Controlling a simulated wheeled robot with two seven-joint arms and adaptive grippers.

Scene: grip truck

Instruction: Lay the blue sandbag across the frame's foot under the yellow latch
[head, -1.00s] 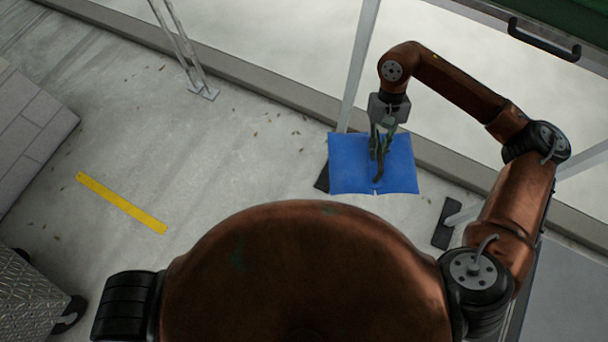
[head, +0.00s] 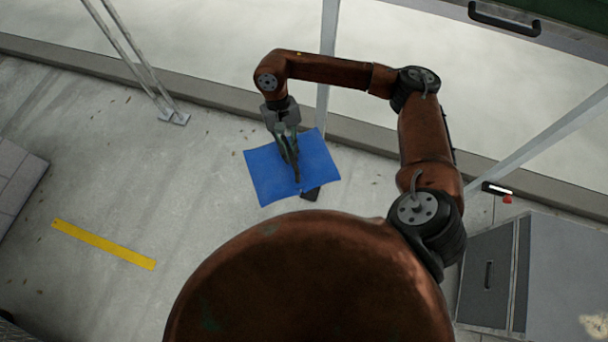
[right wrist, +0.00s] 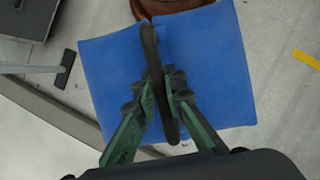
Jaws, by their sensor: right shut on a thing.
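The blue sandbag (head: 262,172) hangs flat from its dark strap in my right gripper (head: 296,172), over the floor near the wall base. In the right wrist view the gripper (right wrist: 160,88) has its green fingers shut on the strap, with the blue bag (right wrist: 215,70) spread on both sides. A dark foot pad (head: 311,194) shows past the bag's lower right edge, partly hidden by it. A grey frame post (head: 328,60) rises behind the bag. I cannot make out the yellow latch. My left gripper is not in view.
A yellow strip (head: 100,243) lies on the open floor at left. A thin metal stand (head: 173,117) meets the floor at upper left. A grey cabinet (head: 560,270) stands at lower right. Another dark foot (right wrist: 65,70) shows in the right wrist view.

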